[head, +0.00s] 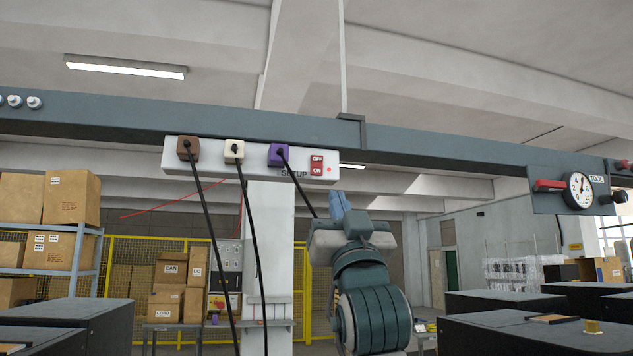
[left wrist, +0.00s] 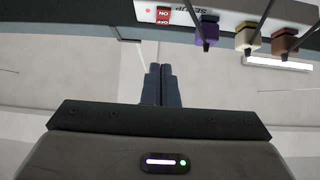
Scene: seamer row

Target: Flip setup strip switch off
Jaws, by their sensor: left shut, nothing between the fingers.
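The white setup strip (head: 209,163) hangs on the overhead grey-blue beam, with brown, cream and purple plugs in it. Its red switch (head: 317,165), marked OFF above and ON below, sits at the right end beside a lit red light (head: 329,170). The switch also shows upside down at the top of the left wrist view (left wrist: 163,15). My left gripper (head: 339,203) is below and slightly right of the switch, pointing up, apart from it. Its blue fingers (left wrist: 161,84) are together with nothing between them. My right gripper is not in view.
Black cables (head: 212,250) hang from the plugs, left of my gripper. A gauge panel (head: 545,201) hangs on the beam at the right. Dark cabinets (head: 510,335) stand low at both sides. Air between gripper and switch looks clear.

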